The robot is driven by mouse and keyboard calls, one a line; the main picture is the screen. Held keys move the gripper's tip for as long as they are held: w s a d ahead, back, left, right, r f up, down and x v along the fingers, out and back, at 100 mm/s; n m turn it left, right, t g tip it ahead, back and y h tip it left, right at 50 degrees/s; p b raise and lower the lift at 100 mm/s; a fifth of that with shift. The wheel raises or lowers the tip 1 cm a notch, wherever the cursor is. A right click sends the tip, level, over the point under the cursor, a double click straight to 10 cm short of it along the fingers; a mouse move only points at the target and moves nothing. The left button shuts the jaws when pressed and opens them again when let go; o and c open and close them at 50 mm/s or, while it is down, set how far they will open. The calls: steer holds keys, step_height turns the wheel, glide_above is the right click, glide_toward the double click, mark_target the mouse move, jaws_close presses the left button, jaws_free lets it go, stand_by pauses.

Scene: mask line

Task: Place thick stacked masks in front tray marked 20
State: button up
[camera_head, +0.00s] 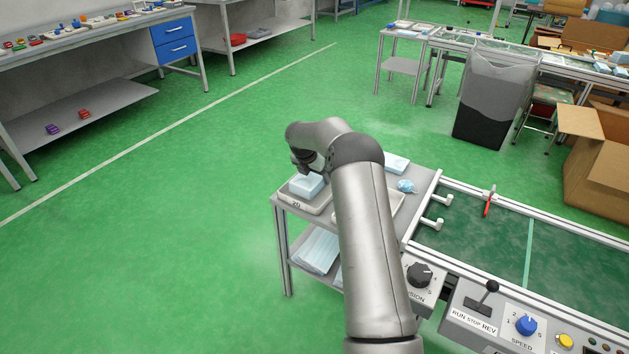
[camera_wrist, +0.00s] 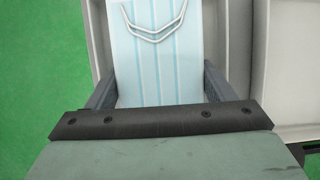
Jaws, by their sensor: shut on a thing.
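A thick stack of light blue masks (camera_head: 306,185) is at the tray marked 20 (camera_head: 296,204), at the left end of the grey table. In the wrist view the mask stack (camera_wrist: 155,50) fills the space between the fingers of my gripper (camera_wrist: 158,88), with white ear loops on top. My gripper is shut on the stack, one finger on each side. The pale walls of the tray (camera_wrist: 101,35) show on both sides of the stack. Whether the stack touches the tray's floor I cannot tell. My arm hides part of the tray and table.
A second tray (camera_head: 397,203) stands to the right, partly behind my arm. A flat mask pile (camera_head: 396,163) and a crumpled mask (camera_head: 406,186) lie on the table behind. More masks (camera_head: 317,250) lie on the lower shelf. A green conveyor (camera_head: 480,235) is at the right.

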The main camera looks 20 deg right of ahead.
steer(key=shift+f, duration=1.25)
steer(key=o, duration=1)
steer(key=shift+f, duration=0.1)
